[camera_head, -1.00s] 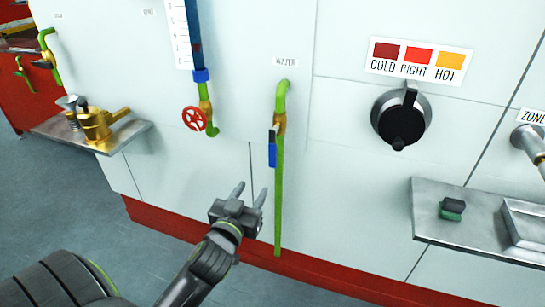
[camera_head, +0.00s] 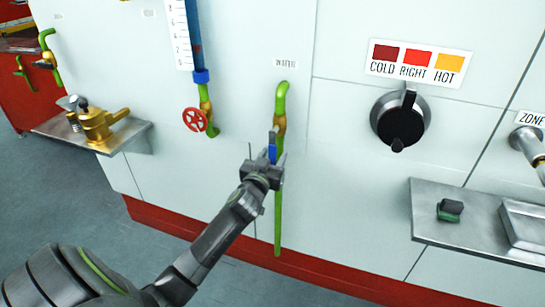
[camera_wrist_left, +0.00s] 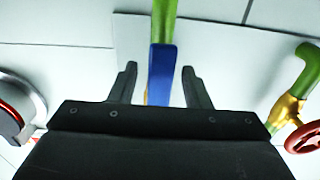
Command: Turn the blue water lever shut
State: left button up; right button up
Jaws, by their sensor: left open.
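The blue water lever (camera_head: 272,150) hangs down along the green water pipe (camera_head: 278,220), below a brass valve body (camera_head: 280,124) under the WATER label. My left gripper (camera_head: 268,160) is at the lever's lower part and hides some of it. In the left wrist view the blue lever (camera_wrist_left: 161,72) stands between the two open fingers of my left gripper (camera_wrist_left: 156,84), with a gap on each side. My right gripper is in no view.
A red handwheel (camera_head: 194,119) on a green pipe is to the left. A black dial (camera_head: 400,120) is to the right. A metal shelf (camera_head: 480,240) juts out at lower right, and another shelf (camera_head: 60,128) with a brass fitting at left.

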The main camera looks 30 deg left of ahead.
pick_arm(q)
grip_shut()
dwell(0.3)
